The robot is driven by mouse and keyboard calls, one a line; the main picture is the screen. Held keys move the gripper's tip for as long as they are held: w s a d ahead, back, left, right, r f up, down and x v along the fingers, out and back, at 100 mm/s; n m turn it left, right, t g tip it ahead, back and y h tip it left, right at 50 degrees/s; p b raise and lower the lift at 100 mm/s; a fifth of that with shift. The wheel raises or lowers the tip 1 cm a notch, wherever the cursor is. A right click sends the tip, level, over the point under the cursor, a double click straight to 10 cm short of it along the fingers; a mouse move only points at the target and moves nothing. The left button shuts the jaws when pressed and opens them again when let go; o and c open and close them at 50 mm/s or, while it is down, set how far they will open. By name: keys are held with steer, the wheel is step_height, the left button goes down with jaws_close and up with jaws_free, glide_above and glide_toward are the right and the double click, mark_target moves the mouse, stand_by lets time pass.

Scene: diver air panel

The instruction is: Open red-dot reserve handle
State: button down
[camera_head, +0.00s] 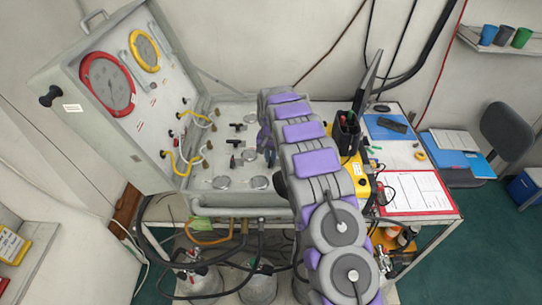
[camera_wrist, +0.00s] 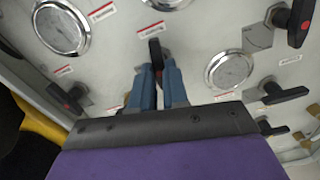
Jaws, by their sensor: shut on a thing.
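My gripper (camera_wrist: 162,78) reaches down to the panel in the wrist view, its two blue fingers close together on a black handle (camera_wrist: 155,50). The handle's far end shows beyond the fingertips; the rest is hidden between them. I cannot see a red dot on this handle. Another black handle with a red dot (camera_wrist: 296,20) is at the upper right. In the head view my arm covers the right side of the panel (camera_head: 210,187) and much of the gripper.
Round gauges (camera_wrist: 62,27) and (camera_wrist: 230,70) and more black handles (camera_wrist: 285,93) surround the gripper. The case lid (camera_head: 112,130) with red and yellow gauges stands open at left. Yellow hoses (camera_head: 184,160) cross the panel. A side table with a clipboard (camera_head: 412,192) is at right.

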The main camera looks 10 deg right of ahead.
steer(key=shift+n, duration=0.7)
steer(key=c, duration=1.1)
jaws_free()
steer(key=shift+a, duration=0.1)
steer(key=shift+r, duration=0.1)
steer(key=shift+r, duration=8.55)
